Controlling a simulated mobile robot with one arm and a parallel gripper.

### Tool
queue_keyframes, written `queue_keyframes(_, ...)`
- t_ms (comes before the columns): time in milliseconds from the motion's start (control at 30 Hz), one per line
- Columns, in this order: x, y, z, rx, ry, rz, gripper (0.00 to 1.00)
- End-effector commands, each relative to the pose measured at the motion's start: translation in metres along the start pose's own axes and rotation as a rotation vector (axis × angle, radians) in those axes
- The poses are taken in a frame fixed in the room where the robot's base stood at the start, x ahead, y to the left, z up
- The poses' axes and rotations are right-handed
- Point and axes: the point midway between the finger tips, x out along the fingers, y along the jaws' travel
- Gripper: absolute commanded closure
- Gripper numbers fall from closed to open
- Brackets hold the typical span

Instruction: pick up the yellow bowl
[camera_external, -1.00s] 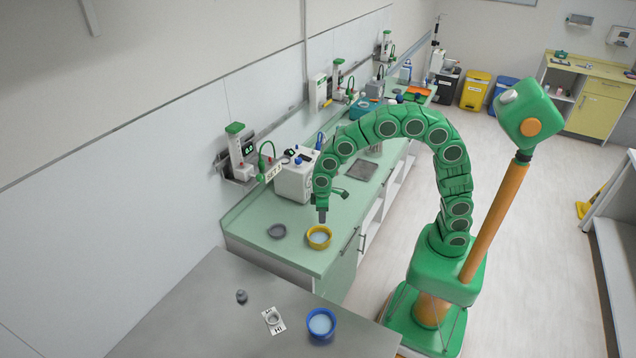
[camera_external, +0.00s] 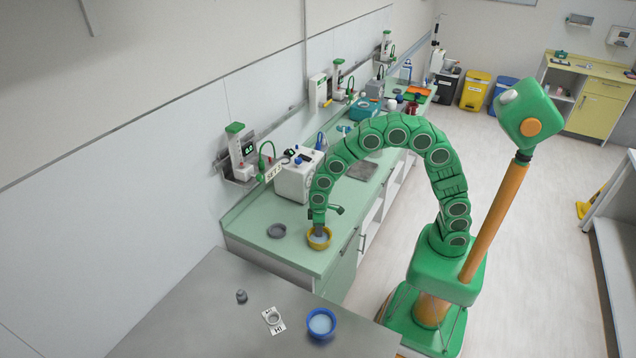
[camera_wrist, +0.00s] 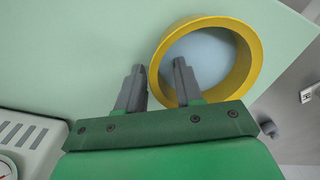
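The yellow bowl (camera_external: 318,243) stands upright on the green counter near its front end. It has a pale blue-white inside and also shows in the wrist view (camera_wrist: 253,52). My gripper (camera_external: 319,233) is down at the bowl. In the wrist view my gripper (camera_wrist: 156,80) is open, with its two grey fingers apart. One finger is over the bowl's inside and the other is outside it, with the left part of the rim between them. I cannot tell whether either finger touches the rim.
A grey round dish (camera_external: 277,230) lies left of the bowl on the green counter (camera_external: 258,215). A white device (camera_external: 295,180) stands behind. A grey table (camera_external: 200,320) in front holds a blue bowl (camera_external: 321,323), a white labelled holder (camera_external: 273,320) and a small grey object (camera_external: 241,296).

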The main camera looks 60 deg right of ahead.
Motion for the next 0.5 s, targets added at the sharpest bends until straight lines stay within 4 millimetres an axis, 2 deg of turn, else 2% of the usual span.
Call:
queue_keyframes(233, 0.0028, 0.0000, -0.0004, 0.000, 0.002, 0.000, 0.64)
queue_keyframes(467, 0.0028, 0.0000, -0.0005, 0.000, 0.002, 0.000, 0.98)
queue_keyframes(500, 0.0028, 0.0000, -0.0005, 0.000, 0.002, 0.001, 1.00)
